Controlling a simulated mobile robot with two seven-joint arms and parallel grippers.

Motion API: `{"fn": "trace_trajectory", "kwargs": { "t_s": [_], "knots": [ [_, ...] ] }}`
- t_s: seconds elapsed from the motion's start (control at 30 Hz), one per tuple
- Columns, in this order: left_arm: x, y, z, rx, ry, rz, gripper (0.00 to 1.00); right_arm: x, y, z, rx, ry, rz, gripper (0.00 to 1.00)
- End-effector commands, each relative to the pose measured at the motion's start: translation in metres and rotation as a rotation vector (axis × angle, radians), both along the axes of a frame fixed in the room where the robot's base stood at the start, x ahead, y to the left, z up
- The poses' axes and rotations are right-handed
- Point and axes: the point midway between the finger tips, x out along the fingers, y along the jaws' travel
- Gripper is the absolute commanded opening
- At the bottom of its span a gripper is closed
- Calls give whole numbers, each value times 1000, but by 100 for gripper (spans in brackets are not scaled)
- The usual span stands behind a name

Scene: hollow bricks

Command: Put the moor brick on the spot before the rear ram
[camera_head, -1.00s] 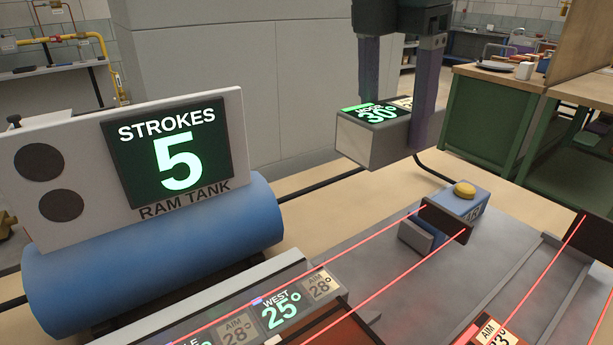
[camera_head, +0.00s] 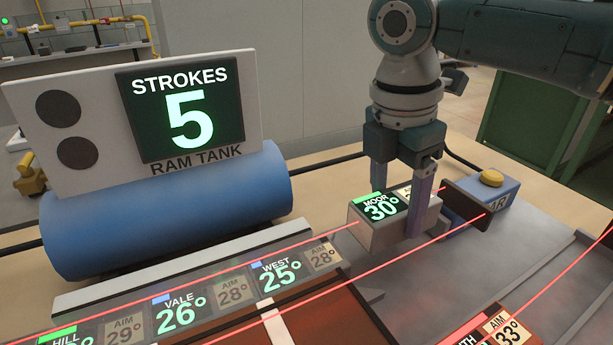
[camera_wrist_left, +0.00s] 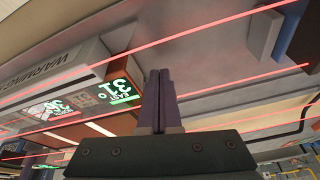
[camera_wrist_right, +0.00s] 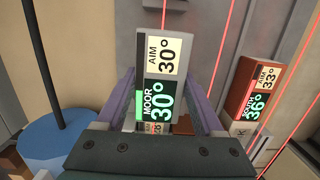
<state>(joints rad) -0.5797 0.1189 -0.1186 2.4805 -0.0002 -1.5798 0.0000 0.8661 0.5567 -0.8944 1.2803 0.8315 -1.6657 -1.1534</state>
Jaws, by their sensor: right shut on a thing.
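The moor brick (camera_head: 380,212) is a grey block whose top display reads MOOR 30°, with an AIM 30° label beside it. My right gripper (camera_head: 400,205) is shut on it from above, one finger on each long side; the right wrist view also shows the brick (camera_wrist_right: 160,72). The brick is level, over the grey lane before the rear ram (camera_head: 465,207), a dark plate on a blue box with a yellow button. I cannot tell whether the brick touches the lane. My left gripper (camera_wrist_left: 161,75) is shut and empty, seen only in its wrist view.
The west brick (camera_head: 280,275) and vale brick (camera_head: 180,312) lie in a row at the front left. Another brick labelled AIM 33° (camera_head: 505,328) is at the front right. Red beams cross above the lanes. A blue ram tank (camera_head: 170,215) with a STROKES 5 board stands left.

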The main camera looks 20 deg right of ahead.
Motion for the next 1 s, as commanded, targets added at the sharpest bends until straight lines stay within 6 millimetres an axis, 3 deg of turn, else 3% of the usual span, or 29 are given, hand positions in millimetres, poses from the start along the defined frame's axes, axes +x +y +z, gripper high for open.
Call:
{"fn": "trace_trajectory", "kwargs": {
  "t_s": [0.3, 0.73, 0.77, 1.0],
  "knots": [
    [0, 0, -10, -1, 0, -1, 0, 0, 0, -41, 0, -1, 1, 0],
    [0, -1, -11, -1, 0, -1, 0, 1, 0, -47, 0, -2, 0, 0],
    [0, 0, -11, -1, 0, -1, 0, 0, 0, -47, -1, -1, 1, 73],
    [0, 0, -11, 0, 0, -2, 0, 0, 0, -46, -1, -1, 1, 100]
  ]
}}
